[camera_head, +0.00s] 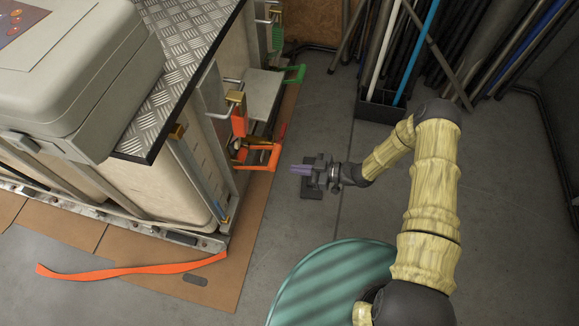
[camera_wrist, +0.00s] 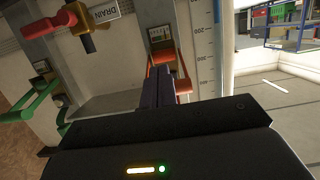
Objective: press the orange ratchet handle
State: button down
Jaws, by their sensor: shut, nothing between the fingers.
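The orange ratchet handle (camera_head: 262,157) sticks out from the side of the tank frame, low down near its corner. In the wrist view an orange part (camera_wrist: 163,55), seemingly the same handle, shows behind my fingers, which hide some of it. My gripper (camera_head: 292,169) is shut and empty, with its dark purple fingers pointing left at the handle. Its fingertips are just right of the handle in the head view, seemingly a small gap apart. In the wrist view my gripper (camera_wrist: 158,72) covers the lower middle.
A red handle (camera_head: 239,120) on a brass fitting sits above the orange one, and a green handle (camera_head: 293,75) farther back. A black bin (camera_head: 380,106) of pipes stands behind my arm. An orange strap (camera_head: 130,270) lies on cardboard. A teal round object (camera_head: 335,285) is in front.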

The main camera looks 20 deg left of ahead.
jog(key=p+v, duration=0.2)
jog(key=v, duration=0.6)
jog(key=shift+f, duration=0.4)
